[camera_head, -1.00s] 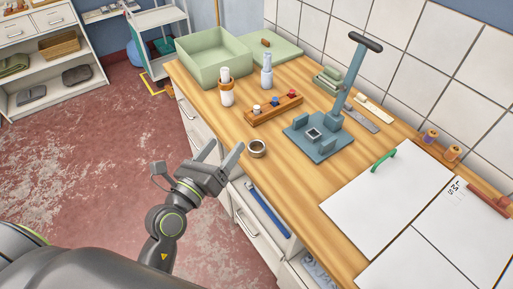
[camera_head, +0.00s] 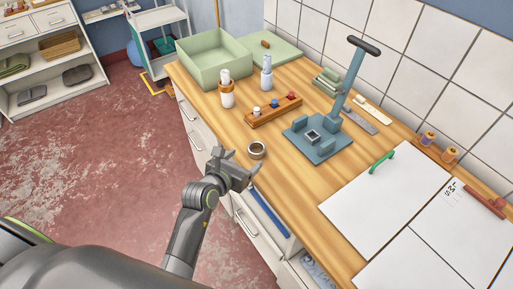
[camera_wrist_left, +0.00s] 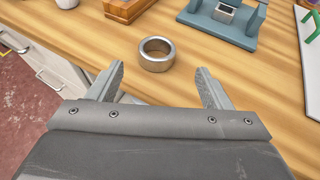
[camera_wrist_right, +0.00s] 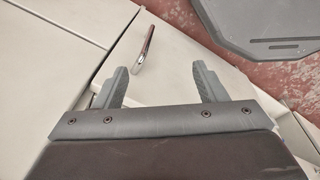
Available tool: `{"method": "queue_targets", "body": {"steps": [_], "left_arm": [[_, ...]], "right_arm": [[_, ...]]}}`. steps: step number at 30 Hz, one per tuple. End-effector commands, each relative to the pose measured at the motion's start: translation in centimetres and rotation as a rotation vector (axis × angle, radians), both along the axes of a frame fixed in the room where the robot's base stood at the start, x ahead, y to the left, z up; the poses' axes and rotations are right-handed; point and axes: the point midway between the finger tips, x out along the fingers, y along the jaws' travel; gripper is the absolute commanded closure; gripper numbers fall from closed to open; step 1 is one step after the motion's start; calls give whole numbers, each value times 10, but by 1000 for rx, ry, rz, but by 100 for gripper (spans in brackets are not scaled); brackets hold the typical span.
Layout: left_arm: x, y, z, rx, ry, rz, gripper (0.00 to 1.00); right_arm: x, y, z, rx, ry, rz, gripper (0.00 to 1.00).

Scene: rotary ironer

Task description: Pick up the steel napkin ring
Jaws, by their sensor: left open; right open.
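The steel napkin ring (camera_head: 257,150) lies flat on the wooden worktop near its front edge. In the left wrist view the ring (camera_wrist_left: 156,54) is just beyond and between the fingertips, not touched. My left gripper (camera_head: 238,158) is open and empty at the worktop's front edge, with its fingers toward the ring; in the left wrist view the open fingers (camera_wrist_left: 160,72) show on both sides. My right gripper (camera_wrist_right: 157,72) is open and empty, in front of pale drawer fronts with a metal handle (camera_wrist_right: 145,48). It is not seen in the head view.
A blue-grey press stand (camera_head: 318,138) and a wooden rack (camera_head: 273,109) stand beyond the ring. White bottles (camera_head: 227,95) and a green bin (camera_head: 214,58) are farther back. White sheets (camera_head: 390,195) cover the right of the worktop. Bare wood surrounds the ring.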

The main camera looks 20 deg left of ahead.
Motion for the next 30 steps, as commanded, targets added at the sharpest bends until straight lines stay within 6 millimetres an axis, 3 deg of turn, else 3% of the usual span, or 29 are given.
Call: {"method": "queue_targets", "body": {"steps": [6,17,30], "left_arm": [[27,-5,-10,1,0,0,27],[43,-8,-18,1,0,0,27],[82,-13,-36,1,-1,0,27]], "right_arm": [[0,0,6,1,0,0,35],[0,0,11,0,-1,0,35],[1,0,21,0,-1,0,35]]}}
